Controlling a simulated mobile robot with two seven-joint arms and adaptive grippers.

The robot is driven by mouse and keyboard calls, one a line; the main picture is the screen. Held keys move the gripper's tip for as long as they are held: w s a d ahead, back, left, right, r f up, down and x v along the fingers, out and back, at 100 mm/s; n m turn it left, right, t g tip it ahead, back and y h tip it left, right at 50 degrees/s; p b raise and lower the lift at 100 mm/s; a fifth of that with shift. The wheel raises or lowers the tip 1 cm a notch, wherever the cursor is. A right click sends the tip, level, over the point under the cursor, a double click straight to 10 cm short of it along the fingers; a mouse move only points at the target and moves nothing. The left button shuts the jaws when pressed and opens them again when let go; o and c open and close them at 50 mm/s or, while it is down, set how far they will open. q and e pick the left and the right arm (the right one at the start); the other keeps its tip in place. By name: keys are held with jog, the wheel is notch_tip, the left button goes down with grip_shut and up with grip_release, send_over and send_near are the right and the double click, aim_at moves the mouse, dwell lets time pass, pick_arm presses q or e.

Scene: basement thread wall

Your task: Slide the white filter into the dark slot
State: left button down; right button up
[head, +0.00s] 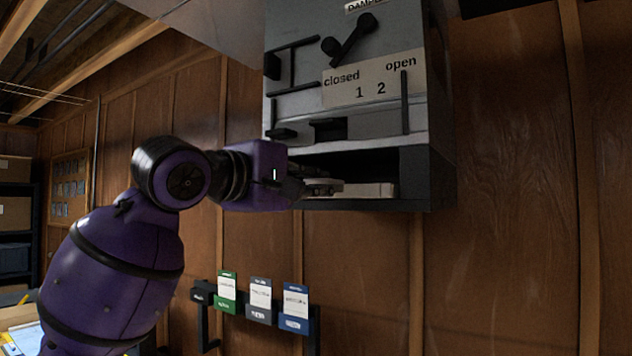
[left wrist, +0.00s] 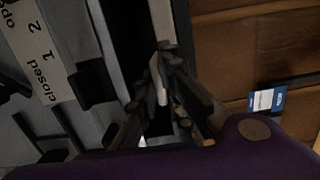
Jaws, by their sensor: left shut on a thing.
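The white filter (head: 370,189) lies flat and partly inside the dark slot (head: 405,165) low in the grey metal unit. My left gripper (head: 322,187) is at the left part of the slot's mouth and shut on the filter's near end. In the left wrist view, my left gripper's fingers (left wrist: 168,75) close together at the end of the pale filter (left wrist: 160,22), which runs away along the dark slot (left wrist: 125,30). The filter's far end and the slot's depth are hidden. My right gripper is not in view.
The unit's front has a plate (head: 372,84) reading closed, open, 1 and 2, and a dark lever (head: 349,40) above it. Below, a wall rack (head: 258,312) holds green, grey and blue cards. The wood-panelled wall right of the unit is clear.

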pick_arm(q)
jog(key=shift+w+d, duration=0.15)
jog(key=shift+w, duration=0.1)
jog(key=shift+w+d, duration=0.25)
jog(key=c, duration=1.8)
grip_release()
